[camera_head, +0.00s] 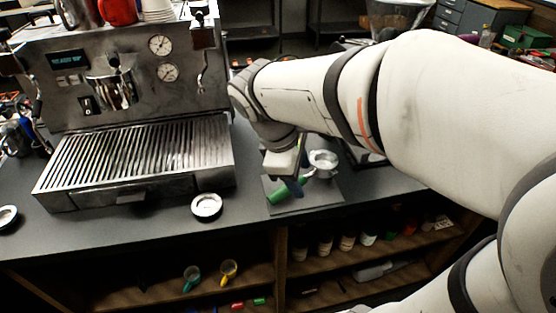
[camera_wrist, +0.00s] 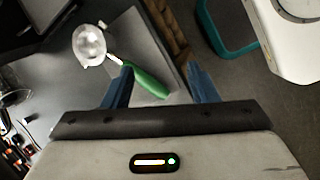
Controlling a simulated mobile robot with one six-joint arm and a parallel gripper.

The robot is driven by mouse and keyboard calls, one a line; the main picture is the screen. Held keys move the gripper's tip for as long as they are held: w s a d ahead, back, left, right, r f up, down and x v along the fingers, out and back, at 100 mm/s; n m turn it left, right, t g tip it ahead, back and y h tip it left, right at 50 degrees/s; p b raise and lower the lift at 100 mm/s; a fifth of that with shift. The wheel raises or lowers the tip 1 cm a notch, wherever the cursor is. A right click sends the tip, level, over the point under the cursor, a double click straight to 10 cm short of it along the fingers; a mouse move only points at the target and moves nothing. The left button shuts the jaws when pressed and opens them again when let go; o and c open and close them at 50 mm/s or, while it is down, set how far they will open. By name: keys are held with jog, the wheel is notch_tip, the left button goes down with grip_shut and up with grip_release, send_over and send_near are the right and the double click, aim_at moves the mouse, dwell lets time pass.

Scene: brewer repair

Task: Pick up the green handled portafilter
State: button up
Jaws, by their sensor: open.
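The green handled portafilter lies on a grey mat (camera_head: 322,198) on the counter. Its metal basket (camera_head: 323,160) points away to the upper right in the head view, and its green handle (camera_head: 277,195) points to the lower left. In the wrist view the basket (camera_wrist: 89,45) is at the upper left and the green handle (camera_wrist: 146,80) reaches between my blue fingers. My gripper (camera_wrist: 160,80) is open and faces down over the handle. In the head view my gripper (camera_head: 288,187) hides part of the handle. I cannot tell whether a finger touches it.
The espresso machine (camera_head: 140,160) with its slatted drip tray stands on the counter at left. A small round metal dish (camera_head: 207,206) sits near the counter's front edge. Shelves (camera_head: 200,290) below hold cups. A teal bin (camera_wrist: 226,28) shows in the wrist view.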

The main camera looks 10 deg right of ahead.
jog(key=w+a+f+n+h+b, duration=0.1)
jog(key=w+f+n+b, duration=0.1)
jog(key=n, duration=0.1)
jog(key=w+a+f+n+h+b, duration=0.2)
jog(key=w+n, duration=0.1)
jog(key=w+a+f+n+h+b, duration=0.1)
jog(key=w+a+f+n+b, duration=0.1)
jog(key=f+n+b, duration=0.1)
jog(key=shift+w+a+n+t+h, duration=0.1)
jog(key=shift+w+n+t+h, duration=0.2)
jog(key=shift+n, duration=0.2)
jog(key=shift+w+f, duration=0.1)
jog(key=shift+f, duration=0.05)
jog(key=shift+n, duration=0.3)
jog(key=x, duration=0.2)
jog(key=b+x, duration=0.1)
jog(key=x, duration=0.1)
jog(key=d+r+x, duration=0.1)
jog(key=x, duration=0.1)
jog(key=shift+s+d+f+b, duration=0.1)
jog(key=shift+s+f+b, duration=0.05)
jog(key=shift+s+b, duration=0.15)
jog(key=shift+w+d+f, duration=0.1)
jog(key=shift+d+f, duration=0.25)
jog(key=shift+c, duration=0.4)
grip_shut()
